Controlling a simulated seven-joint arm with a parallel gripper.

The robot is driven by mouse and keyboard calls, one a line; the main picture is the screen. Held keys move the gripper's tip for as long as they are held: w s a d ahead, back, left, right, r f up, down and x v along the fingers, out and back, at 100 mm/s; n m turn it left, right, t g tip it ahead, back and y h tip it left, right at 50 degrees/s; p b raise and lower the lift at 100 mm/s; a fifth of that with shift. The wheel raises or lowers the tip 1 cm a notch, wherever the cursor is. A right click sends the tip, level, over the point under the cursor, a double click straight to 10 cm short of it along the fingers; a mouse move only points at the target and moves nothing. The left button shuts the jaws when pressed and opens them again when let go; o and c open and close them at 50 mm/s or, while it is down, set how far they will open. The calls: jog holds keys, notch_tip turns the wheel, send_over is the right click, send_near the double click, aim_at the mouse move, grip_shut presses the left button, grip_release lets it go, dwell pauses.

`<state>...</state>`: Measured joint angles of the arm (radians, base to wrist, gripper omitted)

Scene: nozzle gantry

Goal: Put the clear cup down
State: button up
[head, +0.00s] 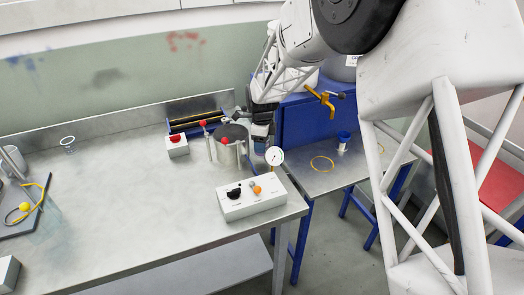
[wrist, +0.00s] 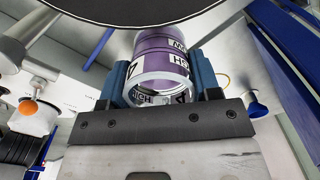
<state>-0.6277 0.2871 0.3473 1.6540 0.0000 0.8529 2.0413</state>
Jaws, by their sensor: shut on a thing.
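In the wrist view my gripper (wrist: 161,76) has its blue fingers shut on the sides of a cup (wrist: 160,62). The cup has a clear-looking rim, purple bands and black-and-white lettering; its far end is hidden under a dark round plate. In the head view my gripper (head: 262,127) is beside the grey round plate (head: 232,132) at the bench's back right, and I cannot make out the cup there. A see-through, greenish shape (head: 44,236) stands at the left of the bench; I cannot tell what it is.
A white control box (head: 252,197) with a black and an orange knob is in front, with a dial (head: 274,157) behind it. Red-topped levers stand near the plate. The bench's middle is clear.

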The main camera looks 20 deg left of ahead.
jog(key=shift+f, duration=1.8)
jog(key=shift+f, duration=0.1)
jog(key=o, duration=1)
notch_tip(320, 180, up, 12)
jog(key=shift+r, duration=0.1)
jog(key=shift+d, duration=0.1)
